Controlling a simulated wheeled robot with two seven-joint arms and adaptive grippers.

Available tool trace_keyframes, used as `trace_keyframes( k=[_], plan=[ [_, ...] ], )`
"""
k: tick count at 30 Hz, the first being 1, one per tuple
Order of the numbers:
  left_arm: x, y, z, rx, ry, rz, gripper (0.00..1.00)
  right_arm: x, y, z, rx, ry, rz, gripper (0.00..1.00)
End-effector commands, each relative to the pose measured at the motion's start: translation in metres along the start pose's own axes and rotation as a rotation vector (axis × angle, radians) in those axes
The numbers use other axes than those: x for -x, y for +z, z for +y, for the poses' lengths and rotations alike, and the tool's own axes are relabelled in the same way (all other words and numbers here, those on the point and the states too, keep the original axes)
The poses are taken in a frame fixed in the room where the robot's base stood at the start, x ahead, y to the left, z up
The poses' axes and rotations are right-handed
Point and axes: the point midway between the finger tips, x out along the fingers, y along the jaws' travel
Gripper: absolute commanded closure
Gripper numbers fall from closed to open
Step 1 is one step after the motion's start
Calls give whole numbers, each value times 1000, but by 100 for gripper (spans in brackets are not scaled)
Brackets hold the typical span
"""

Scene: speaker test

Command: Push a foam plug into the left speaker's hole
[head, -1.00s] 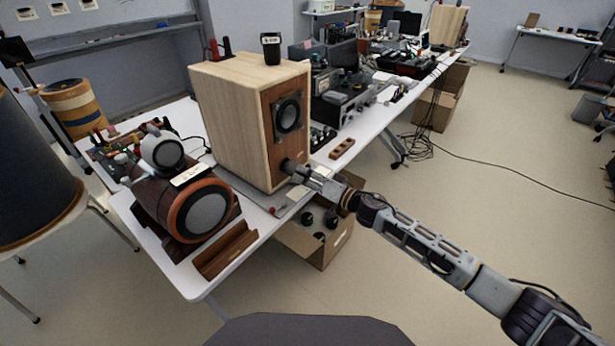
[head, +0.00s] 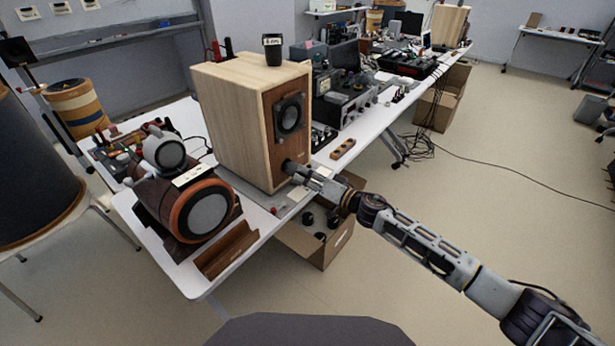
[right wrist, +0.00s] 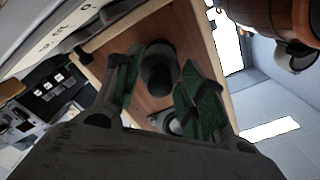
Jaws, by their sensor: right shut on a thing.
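The left speaker (head: 237,125) is a tall pale wood box with a brown front panel and a square-framed driver, standing upright on the near white table. My right gripper (head: 296,170) is at the low part of this panel, shut on a dark foam plug (head: 288,166). In the right wrist view, the dark round plug (right wrist: 158,72) shows between the green-padded fingers (right wrist: 160,85), against the brown panel. The plug and gripper hide the hole, so I cannot tell how deep the plug sits. My left gripper is out of view.
A dark cup (head: 272,50) stands on the speaker. A brown drum-shaped speaker (head: 187,210) lies to its left, by a wooden cradle (head: 228,250). A small wooden block (head: 343,149) lies to the right. An open cardboard box (head: 318,245) is below the arm.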

Motion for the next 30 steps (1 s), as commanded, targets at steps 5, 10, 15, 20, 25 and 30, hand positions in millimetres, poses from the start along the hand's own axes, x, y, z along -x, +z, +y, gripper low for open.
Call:
trace_keyframes(
  k=[5, 10, 15, 20, 25, 30],
  plan=[
    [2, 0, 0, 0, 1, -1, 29, -1, 0, -1, 0, 0, 0, 88],
    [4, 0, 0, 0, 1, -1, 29, -1, 0, -1, -1, 0, 0, 88],
    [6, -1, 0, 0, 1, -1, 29, -2, 0, -1, -1, 0, 0, 88],
    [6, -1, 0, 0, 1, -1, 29, -2, 0, 0, 0, 0, 0, 88],
    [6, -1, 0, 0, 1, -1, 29, -2, 0, 0, 0, 0, 0, 88],
    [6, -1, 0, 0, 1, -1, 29, -2, 0, 0, 0, 0, 0, 88]
  ],
)
